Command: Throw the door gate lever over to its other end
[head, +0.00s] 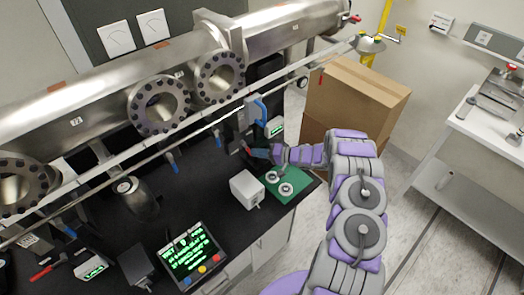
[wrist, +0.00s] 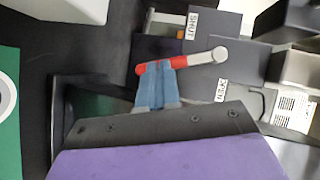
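The door gate lever (wrist: 203,58) shows in the wrist view as a bar with a red grip and a silver end. It lies almost level in the picture, its silver end to the right and slightly higher. A SHUT label (wrist: 190,25) is above it and an OPEN label (wrist: 221,90) below. My gripper (wrist: 156,68) has its blue fingers close side by side, with the tips over the red grip. Red shows on both sides of them; nothing is visibly clamped between them. In the head view my gripper (head: 255,152) is by the dark panel, and the lever is hard to make out.
A green mat (head: 302,186) with round metal parts and a white box (head: 247,189) lie close by on the black bench. Steel piping (head: 100,85) and a thin rod run above. A cardboard box (head: 355,95) stands behind my arm.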

